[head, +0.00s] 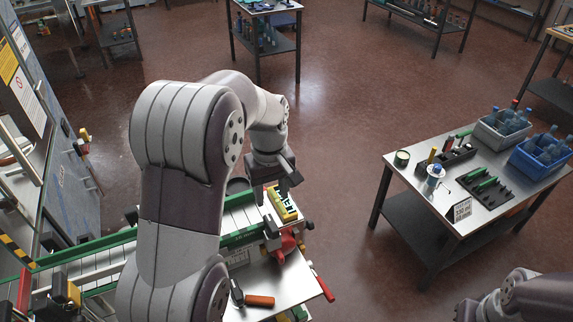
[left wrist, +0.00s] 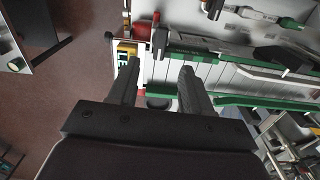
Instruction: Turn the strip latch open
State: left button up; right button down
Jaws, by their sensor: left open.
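My left gripper (head: 288,186) is over the right end of the green-edged conveyor (head: 238,238). Its two dark fingers (left wrist: 158,78) are apart in the left wrist view, with nothing between them. Just below it in the head view is a yellow block (head: 281,205) with a dark-lettered label, which also shows in the left wrist view (left wrist: 125,48) beyond the left finger. Close by are a red part (head: 288,244) and a dark knob (left wrist: 160,40). I cannot tell which of these parts is the strip latch, or its position. My right gripper does not show; only my right arm shows.
A screwdriver with an orange handle (head: 260,300) lies on the white tabletop (head: 285,285), near a red-handled tool (head: 322,286). Open floor (head: 335,140) lies between.

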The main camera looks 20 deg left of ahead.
pick_arm(q)
jog(key=w+a+f+b, duration=0.1)
jog(key=f+b, duration=0.1)
jog(key=p, duration=0.2)
send_over(271, 223)
jog(key=shift+n, duration=0.3)
jog(key=f, duration=0.4)
jog(key=shift+s+f, duration=0.2)
jog(key=shift+s, duration=0.15)
jog(key=f, duration=0.2)
jog(key=w+f+p, duration=0.1)
jog(key=f, duration=0.2)
jog(key=shift+f, duration=0.1)
jog(key=shift+s, duration=0.2)
jog(key=shift+c, duration=0.7)
grip_shut()
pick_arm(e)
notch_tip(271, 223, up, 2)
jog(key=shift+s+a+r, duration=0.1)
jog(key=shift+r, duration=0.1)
